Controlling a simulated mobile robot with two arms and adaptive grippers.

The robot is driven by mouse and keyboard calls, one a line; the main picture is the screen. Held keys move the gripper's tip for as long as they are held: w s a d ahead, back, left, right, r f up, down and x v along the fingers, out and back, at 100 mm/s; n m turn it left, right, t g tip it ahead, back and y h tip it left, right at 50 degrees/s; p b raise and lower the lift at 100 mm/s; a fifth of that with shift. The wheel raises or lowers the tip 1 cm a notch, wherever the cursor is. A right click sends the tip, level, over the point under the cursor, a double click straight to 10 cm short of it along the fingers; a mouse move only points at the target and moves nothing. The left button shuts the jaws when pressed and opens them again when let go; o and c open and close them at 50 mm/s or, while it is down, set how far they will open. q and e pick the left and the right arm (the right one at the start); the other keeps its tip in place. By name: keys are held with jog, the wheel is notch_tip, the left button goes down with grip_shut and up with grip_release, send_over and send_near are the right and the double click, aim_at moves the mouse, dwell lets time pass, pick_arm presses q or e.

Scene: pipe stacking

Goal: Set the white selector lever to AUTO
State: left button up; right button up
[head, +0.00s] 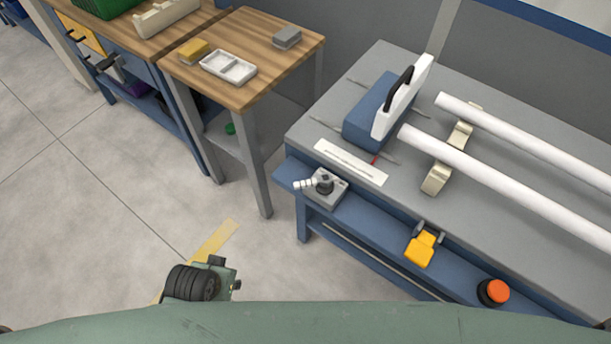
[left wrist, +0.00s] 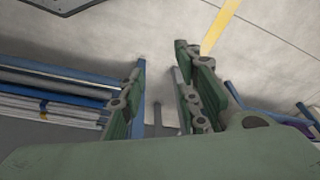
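The white selector lever (head: 304,184) sticks out to the left from a black hub on a small grey switch box (head: 325,190). The box is mounted on the blue front ledge of the workbench. The lever lies roughly level in the picture; any position lettering, including AUTO, is too small to read. My left gripper (left wrist: 160,62) shows only in the left wrist view, with its two green fingers apart and nothing between them. Floor and blue bench parts show beyond it, and the lever is not visible there. My right gripper is in neither view.
On the grey bench (head: 410,75) are a blue machine block with a white plate (head: 405,100), a label strip (head: 350,162) and two white pipes (head: 520,180). A yellow pedal-like part (head: 423,248) and an orange button (head: 495,291) sit along the ledge. A wooden table (head: 265,50) stands left; open floor lies before it.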

pick_arm(q)
jog(key=w+d+r+m+t+h, duration=0.1)
jog(key=w+d+r, duration=0.15)
jog(key=r, duration=0.45)
jog(key=w+d+r+h, duration=0.1)
jog(key=d+r, duration=0.3)
jog(key=r, duration=0.3)
jog(key=w+d+r+m+g+h, duration=0.1)
jog(key=w+d+r+m, duration=0.15)
jog(key=d, duration=0.45)
jog(key=w+d+r+m+g+h, duration=0.1)
jog(key=w+d+r+m, duration=0.1)
jog(key=d+r+m, duration=0.3)
jog(key=w+d+m+g+h, duration=0.1)
jog(key=w+d+m, duration=0.15)
jog(key=d, duration=0.55)
notch_tip(320, 180, up, 4)
jog(key=m+y, duration=0.2)
jog(key=y, duration=0.3)
send_over(306, 182)
jog(key=shift+s+d+r+g, duration=0.1)
jog(key=shift+s+d+g, duration=0.1)
jog(key=shift+g, duration=0.2)
jog(key=shift+w+a, duration=0.15)
jog(key=shift+a, duration=0.1)
jog(key=shift+f, duration=0.4)
notch_tip(306, 182, down, 7)
jog(key=shift+r+p, duration=0.15)
jog(key=shift+p, duration=0.15)
